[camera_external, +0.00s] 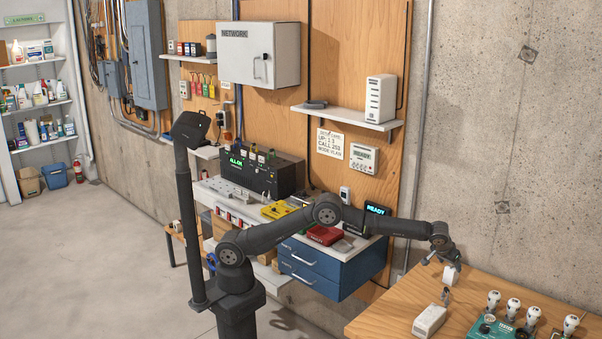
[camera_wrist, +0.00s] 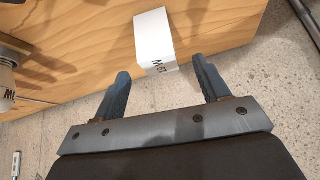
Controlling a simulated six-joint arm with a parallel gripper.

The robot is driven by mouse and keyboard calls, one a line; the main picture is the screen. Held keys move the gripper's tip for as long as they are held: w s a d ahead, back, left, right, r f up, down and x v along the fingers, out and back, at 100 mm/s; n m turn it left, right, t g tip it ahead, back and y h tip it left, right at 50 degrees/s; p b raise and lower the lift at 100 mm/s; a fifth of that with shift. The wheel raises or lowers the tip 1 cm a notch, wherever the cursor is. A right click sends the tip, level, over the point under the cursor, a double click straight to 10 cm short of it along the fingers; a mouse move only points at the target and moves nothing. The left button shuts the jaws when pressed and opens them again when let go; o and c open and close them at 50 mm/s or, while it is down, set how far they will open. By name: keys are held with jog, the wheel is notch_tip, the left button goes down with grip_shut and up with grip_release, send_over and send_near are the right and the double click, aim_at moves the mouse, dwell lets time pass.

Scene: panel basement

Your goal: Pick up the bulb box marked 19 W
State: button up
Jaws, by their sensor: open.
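The bulb box (camera_wrist: 153,36) is a small white box near the edge of the wooden table. Its dark marking is upside down in the wrist view and seems to read 19 W. The external view also shows a small white box (camera_external: 451,275) right by my gripper (camera_external: 441,262). In the wrist view my gripper (camera_wrist: 162,70) is open, one finger to each side of the box's near end. The fingers show no clear contact with it, and the height gap is hard to judge.
A larger white item (camera_external: 429,320) lies on the wooden table (camera_external: 385,318). A teal device (camera_external: 492,327) with several white bulbs stands to its right. In the wrist view a pale round object (camera_wrist: 6,88) shows at the left edge. Concrete floor lies beyond the table edge.

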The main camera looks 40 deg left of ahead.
aim_at(451, 268)
jog(key=shift+x, duration=3.05)
jog(key=shift+s+d+f, duration=0.1)
jog(key=c, duration=1.1)
